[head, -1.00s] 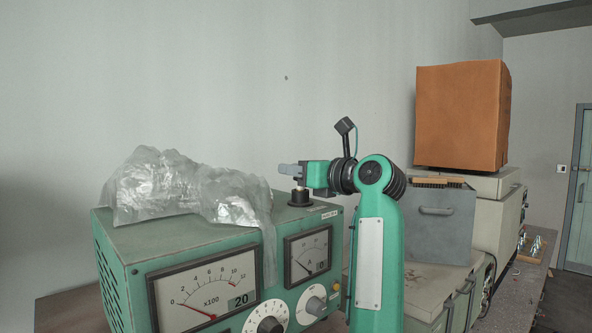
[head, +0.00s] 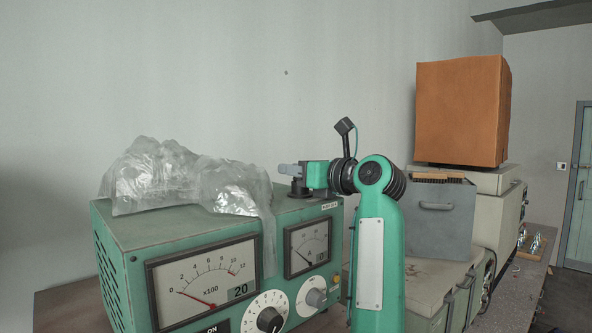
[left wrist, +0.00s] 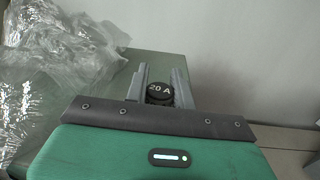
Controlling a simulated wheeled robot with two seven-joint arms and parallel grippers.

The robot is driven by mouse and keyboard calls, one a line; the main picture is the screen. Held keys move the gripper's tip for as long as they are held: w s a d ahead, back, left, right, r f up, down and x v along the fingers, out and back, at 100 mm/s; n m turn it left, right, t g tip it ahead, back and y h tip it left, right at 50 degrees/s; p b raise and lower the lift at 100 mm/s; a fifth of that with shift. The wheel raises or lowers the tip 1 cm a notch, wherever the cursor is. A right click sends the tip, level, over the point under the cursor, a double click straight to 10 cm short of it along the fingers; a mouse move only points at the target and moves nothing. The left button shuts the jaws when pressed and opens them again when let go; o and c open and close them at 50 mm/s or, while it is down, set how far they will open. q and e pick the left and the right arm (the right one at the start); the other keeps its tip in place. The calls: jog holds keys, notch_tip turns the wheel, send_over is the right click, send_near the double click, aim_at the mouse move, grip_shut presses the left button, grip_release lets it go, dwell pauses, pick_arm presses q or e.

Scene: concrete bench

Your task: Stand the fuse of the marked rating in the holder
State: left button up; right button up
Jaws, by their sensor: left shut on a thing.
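My left gripper (head: 290,170) is over the top of the green meter box, just above the black holder (head: 300,190). It is shut on a fuse whose round black cap, marked "20 A" (left wrist: 159,91), shows between the two grey fingers in the left wrist view. In the head view, the fuse body is hidden between the fingers and the holder; the fuse looks upright and down in the holder. How deep it sits cannot be told. My right gripper is not in view.
The green meter box (head: 130,240) has dials, knobs and a "20" marking; a small label (head: 329,206) is unreadable. Crumpled clear plastic (head: 165,180) covers its top left. A grey case (head: 440,215), brush and orange box (head: 460,110) stand right of my arm.

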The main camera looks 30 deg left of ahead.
pick_arm(q)
jog(key=o, duration=1)
jog(key=shift+s+d+f+b, duration=0.1)
jog(key=shift+d+f+b, duration=0.05)
jog(key=shift+d+b, duration=0.25)
jog(key=b+v, duration=0.5)
jog(key=v, duration=0.8)
